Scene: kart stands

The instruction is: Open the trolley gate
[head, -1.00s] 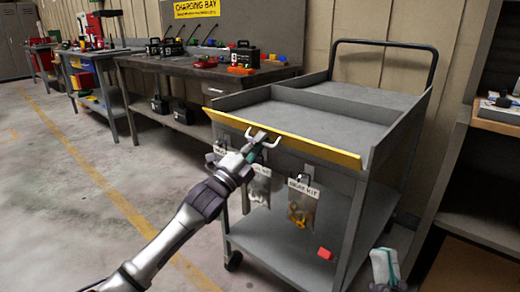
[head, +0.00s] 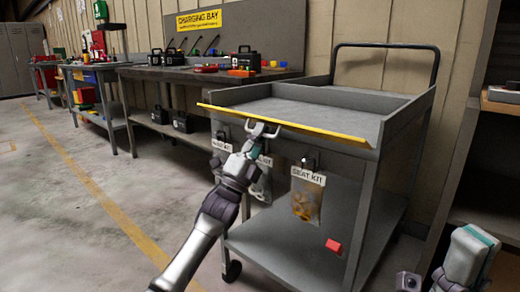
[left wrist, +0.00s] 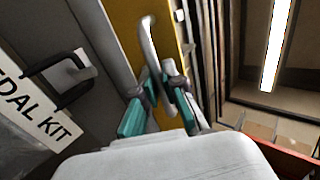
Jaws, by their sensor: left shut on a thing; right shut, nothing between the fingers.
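The grey trolley (head: 300,98) has a yellow-edged gate (head: 320,133) along its front top edge. The yellow gate also shows in the left wrist view (left wrist: 120,22). My left gripper (head: 262,130) is shut on the gate's silver handle (left wrist: 150,42), near the middle of the gate. In the left wrist view its teal-padded fingers (left wrist: 156,92) lie on both sides of the handle. How far the gate is tilted is hard to tell. My right gripper (head: 468,255) is partly in view at the lower right, away from the gate; its fingertips are not clear.
Tagged bags hang below the gate, including the seat kit (head: 306,198). A red block (head: 333,246) lies on the trolley's lower shelf (head: 290,240). A workbench (head: 170,72) stands behind left, and a shelf unit (head: 500,150) stands close right. The left floor is clear.

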